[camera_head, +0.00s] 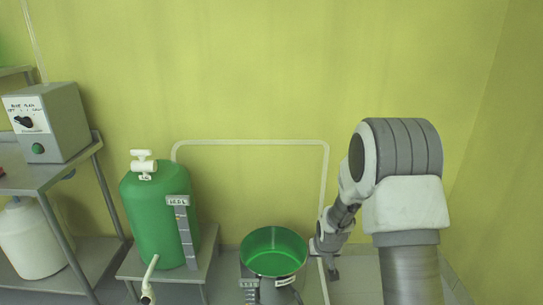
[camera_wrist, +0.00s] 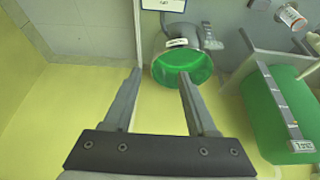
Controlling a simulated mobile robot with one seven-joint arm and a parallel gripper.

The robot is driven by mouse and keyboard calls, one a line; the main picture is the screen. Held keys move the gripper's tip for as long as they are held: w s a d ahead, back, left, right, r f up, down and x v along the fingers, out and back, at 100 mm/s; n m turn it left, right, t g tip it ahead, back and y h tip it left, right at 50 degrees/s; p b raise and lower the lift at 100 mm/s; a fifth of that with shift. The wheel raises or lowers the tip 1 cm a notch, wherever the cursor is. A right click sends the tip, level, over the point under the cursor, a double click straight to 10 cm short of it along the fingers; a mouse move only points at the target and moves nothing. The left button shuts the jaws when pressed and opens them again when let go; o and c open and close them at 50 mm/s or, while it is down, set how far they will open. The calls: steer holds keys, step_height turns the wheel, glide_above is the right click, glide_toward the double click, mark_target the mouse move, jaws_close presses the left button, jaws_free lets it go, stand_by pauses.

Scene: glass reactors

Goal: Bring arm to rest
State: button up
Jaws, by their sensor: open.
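My arm rises at the right of the head view and bends down. My gripper (camera_head: 327,262) hangs beside the right side of a green bowl-shaped vessel (camera_head: 274,250), with a gap that I cannot judge exactly. In the wrist view my gripper (camera_wrist: 160,73) has its two grey fingers spread wide, with nothing held between them. The green vessel (camera_wrist: 182,66) shows beyond the right fingertip, which overlaps it in the picture.
A large green tank (camera_head: 155,222) with a white tap stands on a low stand left of the vessel. A grey control box (camera_head: 58,120) sits on a metal shelf at far left, above a white container (camera_head: 30,240). A pale pipe (camera_head: 250,142) runs along the bare yellow-green wall.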

steer(key=s+f+v, duration=0.1)
steer(key=s+v, duration=0.1)
steer(key=v, duration=2.3)
steer(key=s+r+t, duration=0.1)
steer(key=s+r, duration=0.3)
steer(key=s, duration=0.5)
steer(key=s+r, duration=0.3)
steer(key=s, duration=0.7)
step_height(320, 180, up, 20)
steer(key=p, duration=1.9)
steer(key=shift+s, duration=0.2)
